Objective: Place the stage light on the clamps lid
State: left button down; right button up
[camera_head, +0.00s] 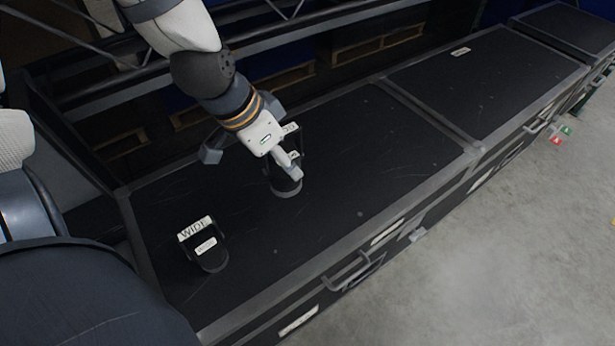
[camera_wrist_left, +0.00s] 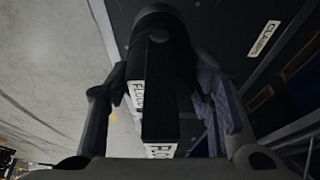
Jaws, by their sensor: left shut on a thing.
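A black stage light (camera_head: 285,187) with white labels is in my left gripper (camera_head: 287,168), over the middle of the near case lid (camera_head: 345,165). I cannot tell whether its round end touches that lid. The left wrist view shows this light (camera_wrist_left: 158,75) between the two fingers, with partly hidden labels that seem to read FLOOD. A second black light (camera_head: 209,255), labelled WIDE, stands on the near lid at the left. The clamps lid (camera_head: 490,85) is the dark lid to the right, with a small label (camera_head: 461,51); CLAMPS reads on a label in the wrist view (camera_wrist_left: 263,38). My right gripper is not in view.
The clamps lid is bare apart from its label. Raised grey edging (camera_head: 425,108) separates the two lids. Handles (camera_head: 347,272) stick out from the case fronts. Pallets (camera_head: 378,45) and rack beams lie behind. Open concrete floor (camera_head: 490,245) is at the lower right.

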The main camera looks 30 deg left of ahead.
pick_arm(q)
jog(key=shift+w+a, duration=0.1)
jog(key=shift+a, duration=0.2)
jog(key=shift+w+a+f+b, duration=0.15)
jog(key=shift+w+f+b, duration=0.65)
jog(key=shift+w+f, duration=1.4)
jog(key=shift+w+a+f+b, duration=0.2)
jog(key=shift+w+f+b, duration=0.55)
jog(key=shift+w+f, duration=1.45)
jog(key=shift+w+a+f+b, duration=0.15)
jog(key=shift+w+f+b, duration=0.65)
jog(key=shift+w+f, duration=1.4)
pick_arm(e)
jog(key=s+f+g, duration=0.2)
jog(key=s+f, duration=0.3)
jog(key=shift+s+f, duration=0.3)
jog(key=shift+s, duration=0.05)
pick_arm(q)
jog(key=shift+r, duration=0.1)
jog(key=c, duration=0.8)
grip_release()
jog(key=shift+f, duration=0.25)
jog(key=shift+o, duration=0.2)
